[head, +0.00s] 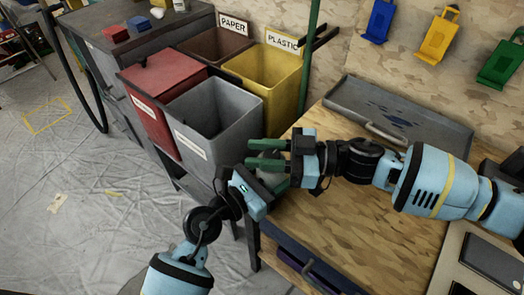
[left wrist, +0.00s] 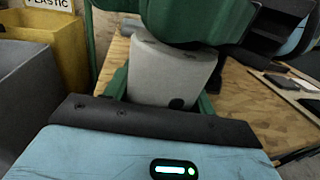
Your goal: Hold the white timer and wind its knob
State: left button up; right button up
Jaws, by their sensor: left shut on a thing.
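The white timer (head: 268,178) shows as a pale grey-white block, partly hidden in the head view between my two grippers. In the left wrist view the timer (left wrist: 172,72) stands close in front, with a dark round spot low on its face. My left gripper (head: 268,187) is shut on the timer, a green finger on either side. My right gripper (head: 266,154) comes in from the right, its two green fingers apart just above the timer. In the left wrist view a green right finger (left wrist: 195,22) covers the timer's top. The knob is hidden.
A wooden worktop (head: 370,225) lies below, with a grey tray (head: 400,112) at its back. A grey bin (head: 215,125), a red bin (head: 160,85) and a yellow bin (head: 270,75) stand left of it. A green post (head: 309,60) rises behind.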

jog(key=shift+c, duration=1.3)
jog(key=shift+m+t, duration=0.3)
jog(key=shift+t, duration=0.2)
jog(key=m+t, duration=0.1)
jog(key=t, duration=0.1)
jog(key=m+t+h, duration=0.1)
jog(key=t, duration=0.1)
jog(key=m+t, duration=0.1)
jog(key=shift+w+m+t+h, duration=0.25)
jog(key=shift+m+t+h, duration=0.05)
jog(key=shift+m+t, duration=0.1)
jog(key=shift+w+d+m+t+h, duration=0.15)
jog(key=shift+m+t+h, duration=0.35)
jog(key=shift+m+t, duration=0.3)
jog(key=shift+t, duration=0.3)
jog(key=o, duration=1)
